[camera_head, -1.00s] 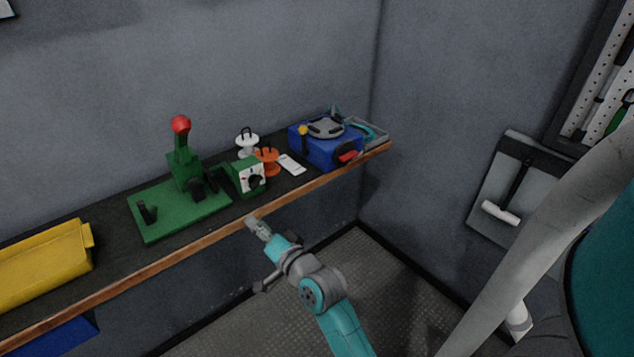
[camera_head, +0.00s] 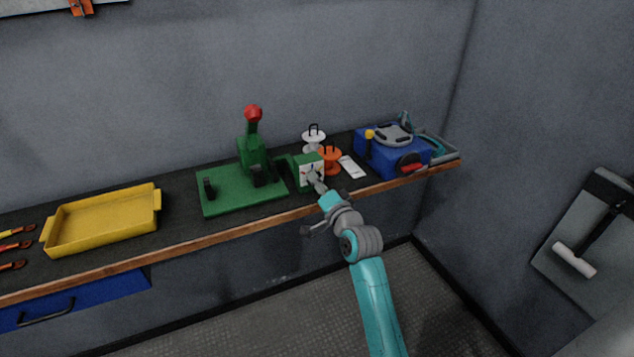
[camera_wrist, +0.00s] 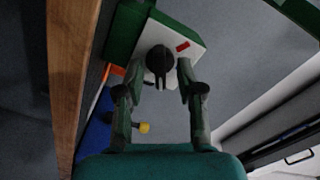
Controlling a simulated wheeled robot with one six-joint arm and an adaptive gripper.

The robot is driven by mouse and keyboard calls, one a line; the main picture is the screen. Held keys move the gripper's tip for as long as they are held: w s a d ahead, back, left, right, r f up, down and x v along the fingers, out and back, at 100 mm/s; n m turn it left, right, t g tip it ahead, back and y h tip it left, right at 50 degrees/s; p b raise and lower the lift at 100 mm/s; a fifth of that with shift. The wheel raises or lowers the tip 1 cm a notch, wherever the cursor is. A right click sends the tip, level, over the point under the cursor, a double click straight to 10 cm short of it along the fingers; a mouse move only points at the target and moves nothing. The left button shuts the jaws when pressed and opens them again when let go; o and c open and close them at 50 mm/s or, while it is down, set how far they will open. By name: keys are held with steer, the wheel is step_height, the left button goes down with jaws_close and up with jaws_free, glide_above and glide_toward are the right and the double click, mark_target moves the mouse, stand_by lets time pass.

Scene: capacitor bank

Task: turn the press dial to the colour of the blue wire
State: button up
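The green press (camera_head: 255,160) with a red ball handle stands on a green base on the bench. Its dial box (camera_head: 309,172) has a white face with coloured marks. In the wrist view the black dial knob (camera_wrist: 160,60) lies between my fingers, with a red mark (camera_wrist: 182,46) on the white face beside it. My gripper (camera_wrist: 158,72) is open, its fingers on either side of the knob with gaps showing. In the head view my gripper (camera_head: 317,184) is at the dial face and hides part of it. I cannot make out a blue wire or the dial's chosen colour.
Orange (camera_head: 330,160) and white (camera_head: 314,138) spools and a white card (camera_head: 352,167) lie right of the dial box. A blue machine (camera_head: 385,155) is farther right. A yellow tray (camera_head: 103,219) and several wires (camera_head: 14,246) are at the left.

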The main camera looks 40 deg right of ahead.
steer(key=shift+w+d, duration=0.1)
steer(key=shift+w, duration=0.45)
jaws_close()
steer(key=shift+n, duration=0.4)
steer(key=n, duration=0.5)
steer(key=shift+r, duration=0.1)
steer(key=n, duration=0.5)
steer(key=shift+r+n, duration=0.1)
steer(key=shift+n, duration=0.3)
